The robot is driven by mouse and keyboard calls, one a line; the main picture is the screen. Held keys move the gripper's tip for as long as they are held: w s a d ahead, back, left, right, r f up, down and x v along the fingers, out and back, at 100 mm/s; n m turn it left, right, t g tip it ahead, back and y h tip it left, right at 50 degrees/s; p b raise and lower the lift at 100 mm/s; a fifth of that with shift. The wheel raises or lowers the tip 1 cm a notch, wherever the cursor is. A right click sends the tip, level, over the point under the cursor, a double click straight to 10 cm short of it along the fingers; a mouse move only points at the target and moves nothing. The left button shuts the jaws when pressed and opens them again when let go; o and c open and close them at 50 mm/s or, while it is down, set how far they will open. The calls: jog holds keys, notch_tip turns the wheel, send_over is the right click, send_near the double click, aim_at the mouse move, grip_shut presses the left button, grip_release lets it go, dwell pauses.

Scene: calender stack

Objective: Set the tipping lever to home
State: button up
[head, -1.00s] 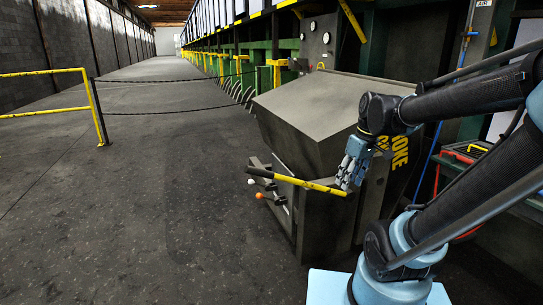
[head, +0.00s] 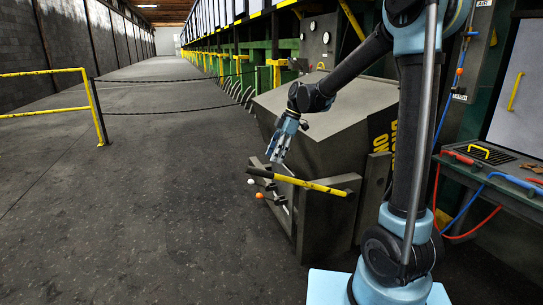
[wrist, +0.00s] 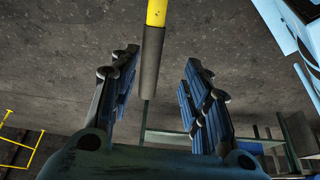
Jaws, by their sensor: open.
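A yellow bar lever (head: 310,184) with a dark grip (head: 260,172) at its left end juts from the front of a large grey hopper-like machine. Two short levers, one with a white knob (head: 250,181) and one with an orange knob (head: 260,195), sit below the grip. Which one is the tipping lever is not labelled. My gripper (head: 274,159) is just above the grip end, fingers pointing down. In the wrist view the yellow bar (wrist: 157,12) and its dark grip (wrist: 151,65) show between the open fingers (wrist: 160,58), with no visible contact.
The grey machine (head: 325,110) stands directly behind the lever. A bench (head: 490,170) with tools and hoses is at the right. A yellow rail (head: 45,72) and chains stand at the left. The dark floor left of the machine is clear.

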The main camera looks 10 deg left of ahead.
aim_at(262, 173)
jog(key=shift+w+a+f+n, duration=0.1)
jog(key=shift+a+f+n, duration=0.15)
jog(key=shift+a, duration=0.35)
jog(key=shift+w+a+f+n, duration=0.15)
jog(key=shift+a+n, duration=0.2)
jog(key=shift+a, duration=0.25)
jog(key=shift+x, duration=4.35)
jog(key=shift+s, duration=0.15)
grip_shut()
